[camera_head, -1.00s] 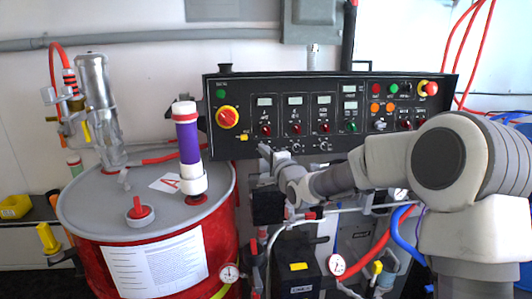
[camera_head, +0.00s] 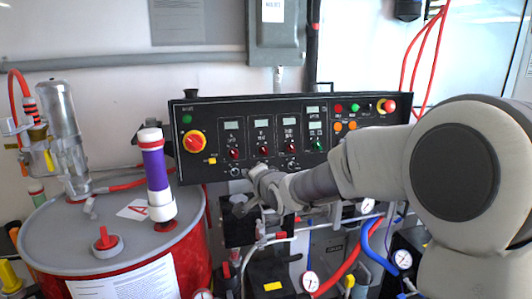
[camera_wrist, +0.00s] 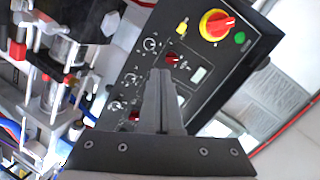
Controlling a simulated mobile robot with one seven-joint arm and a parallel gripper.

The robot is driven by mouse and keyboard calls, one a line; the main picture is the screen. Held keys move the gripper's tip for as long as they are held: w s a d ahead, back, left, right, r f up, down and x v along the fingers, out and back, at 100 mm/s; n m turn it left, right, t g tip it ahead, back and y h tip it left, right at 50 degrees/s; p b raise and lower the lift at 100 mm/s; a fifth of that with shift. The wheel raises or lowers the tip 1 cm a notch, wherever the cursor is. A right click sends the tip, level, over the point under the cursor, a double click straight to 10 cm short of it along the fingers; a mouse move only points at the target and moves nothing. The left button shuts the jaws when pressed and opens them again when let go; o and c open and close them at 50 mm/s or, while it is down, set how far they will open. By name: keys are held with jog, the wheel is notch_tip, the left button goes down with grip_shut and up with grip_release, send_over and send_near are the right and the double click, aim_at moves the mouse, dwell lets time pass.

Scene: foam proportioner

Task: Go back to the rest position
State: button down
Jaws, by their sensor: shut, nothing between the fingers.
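My gripper (camera_wrist: 163,78) is shut, its two fingers pressed together with nothing between them. In the wrist view the fingers overlap the black control panel (camera_wrist: 140,65), which appears tilted, with a red and yellow rotary switch (camera_wrist: 217,25) beyond the fingertips. In the head view my arm reaches in from the right, across the panel's lower right. Its wrist end is by the lower edge of the panel (camera_head: 225,165), where the fingers are hard to make out. I cannot tell whether they touch the panel.
A red drum (camera_head: 190,262) with a grey lid stands at left. A purple and white cylinder (camera_head: 157,178) stands upright on the lid. Gauges (camera_head: 309,281), a red hose (camera_head: 345,268) and blue hoses (camera_head: 372,243) lie below the panel. A grey box (camera_head: 277,35) hangs above.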

jog(key=s+d+r+n+g+h+p, duration=0.2)
jog(key=s+d+r+h, duration=0.1)
jog(key=s+d, duration=0.5)
jog(key=s+d+r+n+g+h+p, duration=0.25)
jog(key=s+d, duration=0.35)
jog(key=s, duration=0.3)
jog(key=s+d+f+n+g+p, duration=0.1)
jog(key=s+d+n+g, duration=0.1)
jog(key=s, duration=0.8)
jog(key=s+d+f+n+g+p, duration=0.1)
jog(key=s+d, duration=0.2)
jog(key=s, duration=0.7)
jog(key=shift+s+d+n+g+h, duration=0.35)
jog(key=shift+d, duration=0.05)
jog(key=shift+a+f, duration=0.1)
jog(key=shift+a, duration=0.05)
